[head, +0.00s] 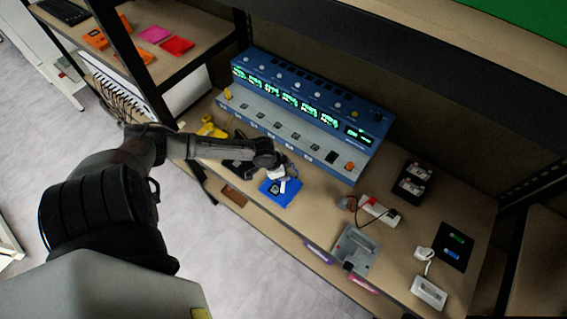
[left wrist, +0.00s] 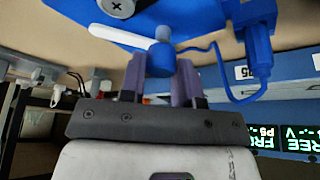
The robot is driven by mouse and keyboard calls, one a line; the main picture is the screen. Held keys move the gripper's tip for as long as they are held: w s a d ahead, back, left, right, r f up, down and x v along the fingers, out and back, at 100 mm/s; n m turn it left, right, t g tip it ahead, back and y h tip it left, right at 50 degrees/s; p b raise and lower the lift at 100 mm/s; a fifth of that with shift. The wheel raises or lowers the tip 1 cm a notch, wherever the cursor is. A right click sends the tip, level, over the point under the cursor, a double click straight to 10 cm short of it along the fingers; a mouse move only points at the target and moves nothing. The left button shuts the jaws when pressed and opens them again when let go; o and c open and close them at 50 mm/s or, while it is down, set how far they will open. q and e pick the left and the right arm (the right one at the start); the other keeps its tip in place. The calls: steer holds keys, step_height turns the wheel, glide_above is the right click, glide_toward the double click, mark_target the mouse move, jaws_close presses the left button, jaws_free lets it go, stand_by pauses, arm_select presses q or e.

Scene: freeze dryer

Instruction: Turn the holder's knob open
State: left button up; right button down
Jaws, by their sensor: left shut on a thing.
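The blue holder (head: 286,200) lies on the workbench in front of the blue instrument. In the left wrist view the holder (left wrist: 75,18) fills the top, with a dark cross-slotted screw (left wrist: 116,7) on it. Its small blue knob (left wrist: 161,60) stands between the fingers of my left gripper (left wrist: 160,82), which is shut on it. A white bar (left wrist: 112,33) reaches out to the left beside the knob. In the head view my left gripper (head: 283,175) is over the holder and hides the knob. My right gripper is in neither view.
The blue instrument (head: 305,95) with green displays stands behind the holder. A blue connector with a cable (left wrist: 258,45) is close to the right of the gripper. A grey tray (head: 355,250), a white box with a red part (head: 378,210) and a black rack (head: 411,183) sit to the right.

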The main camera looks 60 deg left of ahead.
arm_select(q)
steer(key=n+y+p, duration=0.1)
steer(key=n+p, duration=0.1)
steer(key=p, duration=0.2)
steer(key=n+y+p, duration=0.1)
steer(key=n+p, duration=0.2)
steer(key=n+y+p, duration=0.1)
steer(key=n+p, duration=0.2)
steer(key=p, duration=0.1)
steer(key=shift+d+r+p, duration=0.25)
steer(key=shift+r+p, duration=0.05)
steer(key=n+p, duration=0.2)
steer(key=shift+f+n+g+y, duration=0.15)
steer(key=shift+n+g+y, duration=0.15)
steer(key=shift+y, duration=0.1)
steer(key=shift+a+n+p, duration=0.1)
steer(key=shift+n+p, duration=0.2)
steer(key=shift+n, duration=0.2)
steer(key=shift+f+y, duration=0.1)
steer(key=shift+y, duration=0.2)
steer(key=o, duration=0.9)
steer(key=shift+o, duration=0.2)
